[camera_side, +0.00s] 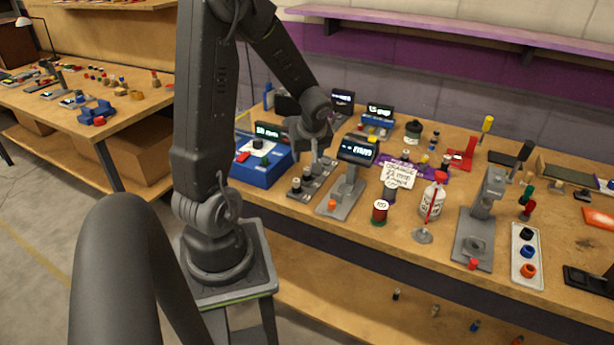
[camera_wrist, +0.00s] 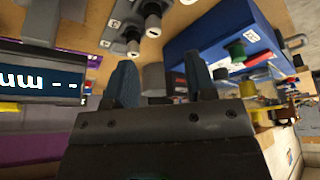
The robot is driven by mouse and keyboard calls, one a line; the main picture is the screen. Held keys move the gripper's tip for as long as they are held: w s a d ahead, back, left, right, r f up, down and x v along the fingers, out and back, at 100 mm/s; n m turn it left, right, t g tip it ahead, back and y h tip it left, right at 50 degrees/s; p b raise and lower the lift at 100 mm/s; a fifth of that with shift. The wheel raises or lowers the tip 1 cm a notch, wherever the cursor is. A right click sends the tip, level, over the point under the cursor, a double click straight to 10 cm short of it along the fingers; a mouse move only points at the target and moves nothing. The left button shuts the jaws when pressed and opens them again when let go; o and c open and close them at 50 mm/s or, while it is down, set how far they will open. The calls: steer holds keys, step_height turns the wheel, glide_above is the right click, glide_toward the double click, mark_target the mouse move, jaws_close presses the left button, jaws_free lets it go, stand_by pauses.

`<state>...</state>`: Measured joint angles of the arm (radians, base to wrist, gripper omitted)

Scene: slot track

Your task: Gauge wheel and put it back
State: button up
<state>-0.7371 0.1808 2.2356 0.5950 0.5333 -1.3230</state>
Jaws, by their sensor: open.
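A grey slot track (camera_side: 312,182) lies near the front of the bench, and small dark-and-pale wheels (camera_side: 296,186) stand on it. In the wrist view the track (camera_wrist: 122,28) is at the top with a wheel (camera_wrist: 153,18) on it. My gripper (camera_side: 316,157) is over the far end of the track. In the wrist view its two blue-grey fingers (camera_wrist: 160,66) are apart, and a grey cylinder (camera_wrist: 153,80) shows between them; whether it touches them I cannot tell. The gauge display (camera_side: 358,150) is on a grey stand (camera_side: 343,195) to the right.
The bench's front edge is close to the track.

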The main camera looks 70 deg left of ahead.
mark_target(307, 169)
steer(key=shift+w+d+x, duration=0.1)
steer(key=shift+w+x, duration=0.05)
steer(key=shift+x, duration=1.55)
steer(key=shift+w+d+x, duration=0.1)
steer(key=shift+w+x, duration=0.1)
steer(key=shift+x, duration=1.45)
steer(key=shift+f, duration=0.1)
jaws_close()
